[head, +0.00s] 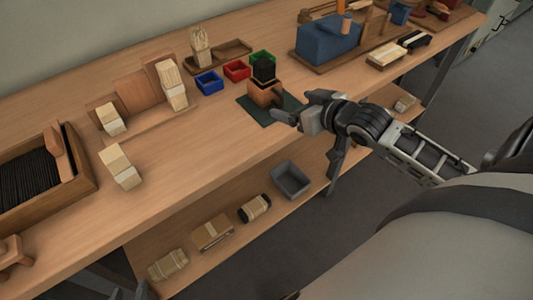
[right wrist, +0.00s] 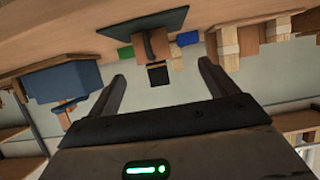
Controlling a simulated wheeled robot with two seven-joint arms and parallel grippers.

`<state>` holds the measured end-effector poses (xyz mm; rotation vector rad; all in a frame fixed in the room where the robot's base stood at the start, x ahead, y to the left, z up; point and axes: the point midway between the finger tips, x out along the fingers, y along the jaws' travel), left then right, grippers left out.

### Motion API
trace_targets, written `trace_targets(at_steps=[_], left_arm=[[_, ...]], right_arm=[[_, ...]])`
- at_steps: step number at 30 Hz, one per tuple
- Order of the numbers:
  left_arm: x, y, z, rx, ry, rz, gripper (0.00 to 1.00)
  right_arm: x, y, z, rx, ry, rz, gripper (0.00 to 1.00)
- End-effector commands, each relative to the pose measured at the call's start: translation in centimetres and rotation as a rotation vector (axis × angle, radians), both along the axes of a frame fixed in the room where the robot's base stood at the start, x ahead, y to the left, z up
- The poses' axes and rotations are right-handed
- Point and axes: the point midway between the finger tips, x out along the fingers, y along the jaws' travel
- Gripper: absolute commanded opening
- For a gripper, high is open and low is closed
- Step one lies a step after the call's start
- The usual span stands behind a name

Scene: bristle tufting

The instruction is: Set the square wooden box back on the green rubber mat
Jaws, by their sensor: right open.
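The square wooden box (head: 262,95), orange-brown with a black block or bristle bundle (head: 263,70) at its top, stands upright over the green rubber mat (head: 248,110). It appears to rest on the mat's back part, but its base is partly hidden. My right gripper (head: 289,104) is just to the right of the box, open and apart from it. In the right wrist view, which is upside down, the box (right wrist: 158,44) and mat (right wrist: 130,24) show beyond the open, empty fingers (right wrist: 162,70).
Blue (head: 209,83), red (head: 237,70) and green (head: 262,57) bins stand behind the box. A large blue block (head: 328,42) stands on a board at the back right. A grey bin (head: 291,180) and bundles sit on the lower shelf.

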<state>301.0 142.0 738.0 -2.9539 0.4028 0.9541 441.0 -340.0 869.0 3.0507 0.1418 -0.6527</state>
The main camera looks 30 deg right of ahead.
Motion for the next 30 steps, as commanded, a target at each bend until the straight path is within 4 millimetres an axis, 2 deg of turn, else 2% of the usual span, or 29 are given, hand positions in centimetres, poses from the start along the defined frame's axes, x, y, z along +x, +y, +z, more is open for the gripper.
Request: trace_targets(at_steps=[1, 5, 6, 9, 12, 16, 30], left_arm=[[0.0, 0.0, 0.0, 0.000, 0.000, 0.000, 0.36], [0.0, 0.0, 0.0, 0.000, 0.000, -0.001, 0.36], [0.0, 0.0, 0.0, 0.000, 0.000, -0.001, 0.36], [0.0, 0.0, 0.0, 0.000, 0.000, -0.001, 0.36], [0.0, 0.0, 0.0, 0.000, 0.000, -0.001, 0.36], [0.0, 0.0, 0.0, 0.000, 0.000, -0.001, 0.36], [0.1, 0.0, 0.0, 0.000, -0.001, -0.001, 0.36]], right_arm=[[-1.5, 1.8, -2.6, 0.015, 0.038, 0.012, 0.85], [-6.0, 7.6, -8.3, 0.025, 0.117, 0.061, 0.85], [-7.5, 9.6, -9.7, 0.028, 0.137, 0.078, 0.85], [-10.9, 14.7, -12.0, 0.035, 0.178, 0.120, 0.85], [-13.0, 18.2, -12.9, 0.038, 0.195, 0.147, 0.85], [-14.0, 19.9, -13.1, 0.035, 0.201, 0.163, 0.85], [-13.9, 19.8, -13.1, 0.034, 0.202, 0.164, 0.85]])
